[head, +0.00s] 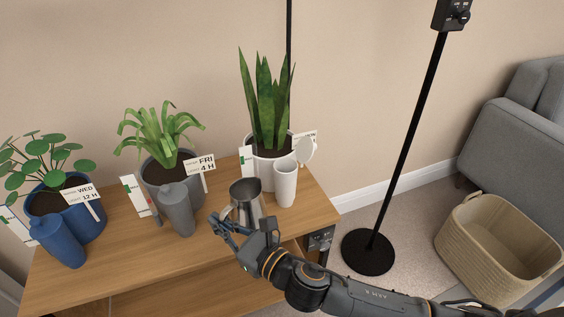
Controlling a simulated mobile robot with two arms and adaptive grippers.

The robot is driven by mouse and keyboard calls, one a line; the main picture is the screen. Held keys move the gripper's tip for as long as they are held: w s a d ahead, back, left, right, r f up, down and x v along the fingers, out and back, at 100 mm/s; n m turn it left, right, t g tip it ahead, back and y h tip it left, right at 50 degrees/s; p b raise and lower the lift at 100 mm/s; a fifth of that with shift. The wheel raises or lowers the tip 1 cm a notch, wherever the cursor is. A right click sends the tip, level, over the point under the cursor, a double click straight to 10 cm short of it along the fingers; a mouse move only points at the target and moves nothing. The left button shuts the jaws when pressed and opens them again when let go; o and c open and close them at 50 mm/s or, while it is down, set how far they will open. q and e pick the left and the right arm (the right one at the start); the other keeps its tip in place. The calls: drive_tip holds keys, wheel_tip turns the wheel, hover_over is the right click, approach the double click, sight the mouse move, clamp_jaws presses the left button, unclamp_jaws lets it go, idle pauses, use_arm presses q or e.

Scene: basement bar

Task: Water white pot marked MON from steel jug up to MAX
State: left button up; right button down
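The white pot (262,172) holds a tall snake plant (265,105) and stands at the right of the wooden shelf unit. Its tag (308,137) reads MON, partly hidden. A white card gauge (246,160) stands at the pot's left side. The steel jug (246,200) is upright at the shelf's front edge. My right gripper (222,228) is at the jug's lower front left, covering part of it; whether its fingers grip the jug is unclear. My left gripper is out of view.
A grey pot (155,180) tagged FRI and a blue pot (92,222) tagged WED stand left, with a grey container (176,211) and a blue container (57,243) in front. A black stand (368,252) and a basket (490,240) are on the floor to the right.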

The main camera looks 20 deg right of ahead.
sight(227, 213)
drive_tip(key=shift+d+r, duration=0.1)
drive_tip(key=shift+r, duration=0.05)
drive_tip(key=shift+w+d+r+m, duration=0.2)
drive_tip(key=shift+d+r+m, duration=0.1)
drive_tip(key=shift+r+m, duration=0.35)
drive_tip(key=shift+w+d+r+m, duration=0.15)
drive_tip(key=shift+d+r+m, duration=0.1)
drive_tip(key=shift+r+m, duration=0.4)
use_arm(q)
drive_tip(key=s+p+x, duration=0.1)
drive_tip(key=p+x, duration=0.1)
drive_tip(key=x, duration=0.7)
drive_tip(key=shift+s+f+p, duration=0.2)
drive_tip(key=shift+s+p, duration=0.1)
drive_tip(key=shift+p, duration=0.05)
use_arm(e)
drive_tip(key=w+d+r+m, duration=0.4)
drive_tip(key=d+r+m, duration=0.2)
drive_tip(key=r+m, duration=0.3)
drive_tip(key=shift+d+r, duration=0.15)
drive_tip(key=shift+d, duration=0.05)
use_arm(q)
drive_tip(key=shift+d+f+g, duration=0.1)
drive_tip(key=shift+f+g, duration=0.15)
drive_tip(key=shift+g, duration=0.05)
use_arm(e)
drive_tip(key=shift+d+r+m, duration=0.15)
drive_tip(key=shift+r+m, duration=0.05)
drive_tip(key=shift+m, duration=0.2)
